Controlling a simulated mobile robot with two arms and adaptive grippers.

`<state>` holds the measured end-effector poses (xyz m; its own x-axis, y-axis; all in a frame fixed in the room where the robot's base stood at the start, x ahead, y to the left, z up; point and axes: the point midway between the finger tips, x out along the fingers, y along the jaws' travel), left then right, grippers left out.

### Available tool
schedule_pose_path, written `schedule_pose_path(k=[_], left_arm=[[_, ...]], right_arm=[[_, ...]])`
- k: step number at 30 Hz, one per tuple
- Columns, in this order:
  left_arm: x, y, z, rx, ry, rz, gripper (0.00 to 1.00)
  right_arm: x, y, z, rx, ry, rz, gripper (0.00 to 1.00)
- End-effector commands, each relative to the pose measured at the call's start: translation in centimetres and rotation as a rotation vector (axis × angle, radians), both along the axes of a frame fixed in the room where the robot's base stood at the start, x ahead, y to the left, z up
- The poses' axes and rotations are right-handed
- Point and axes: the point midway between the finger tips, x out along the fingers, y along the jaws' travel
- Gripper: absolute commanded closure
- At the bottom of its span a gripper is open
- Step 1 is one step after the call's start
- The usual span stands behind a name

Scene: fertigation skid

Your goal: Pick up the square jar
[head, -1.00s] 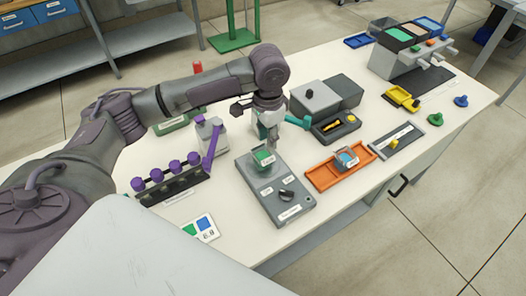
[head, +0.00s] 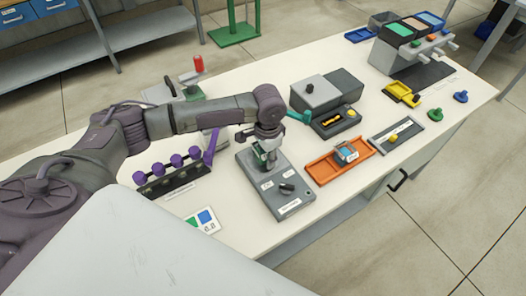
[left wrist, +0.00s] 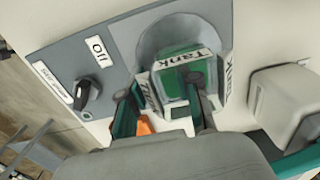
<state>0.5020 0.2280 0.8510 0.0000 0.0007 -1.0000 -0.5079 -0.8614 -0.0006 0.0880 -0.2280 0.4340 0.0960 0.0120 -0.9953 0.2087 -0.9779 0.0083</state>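A square jar (head: 262,153) with green contents and a "Tank" label stands on the round plate of a grey stirrer unit (head: 290,207). In the left wrist view the jar (left wrist: 186,72) shows upright, its label facing the gripper. My left gripper (head: 268,142) is low over the jar in the head view and partly hides it. In the left wrist view its teal and dark fingers (left wrist: 165,98) are apart, close to the jar, one finger overlapping its near face. Whether they touch it cannot be told. My right gripper is not in view.
An orange tray (head: 322,172) holding a small blue-grey container (head: 346,152) lies to the right. A rack with purple knobs (head: 172,178) stands left. A grey box (head: 328,90) is behind. The stirrer's dark knob (left wrist: 88,92) is near the fingers.

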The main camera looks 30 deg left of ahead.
Motion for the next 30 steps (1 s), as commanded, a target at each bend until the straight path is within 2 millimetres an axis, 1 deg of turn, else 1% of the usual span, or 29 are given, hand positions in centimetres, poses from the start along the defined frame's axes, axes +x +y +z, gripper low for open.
schedule_pose_path(k=[2, 6, 8, 19, 23, 26, 30], left_arm=[[0.0, 0.0, 0.0, 0.000, 0.000, 0.000, 0.68], [0.0, 0.0, 0.0, 0.000, 0.000, 0.000, 0.91], [0.0, 0.0, 0.1, -0.001, -0.001, 0.000, 1.00], [0.0, -0.1, 0.0, -0.002, 0.001, 0.000, 1.00], [0.0, -0.1, 0.4, -0.002, 0.000, 0.000, 1.00], [0.1, -0.1, 1.3, -0.003, -0.001, 0.001, 1.00], [0.1, -0.1, 3.5, -0.002, -0.003, 0.000, 1.00]], right_arm=[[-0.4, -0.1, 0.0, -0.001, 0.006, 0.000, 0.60], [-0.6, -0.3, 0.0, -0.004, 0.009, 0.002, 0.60], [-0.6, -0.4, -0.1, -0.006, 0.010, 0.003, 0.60], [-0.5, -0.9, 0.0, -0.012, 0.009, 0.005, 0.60], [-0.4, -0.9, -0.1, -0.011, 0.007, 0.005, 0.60], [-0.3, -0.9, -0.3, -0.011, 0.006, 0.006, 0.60], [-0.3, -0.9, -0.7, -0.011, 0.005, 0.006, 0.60]])
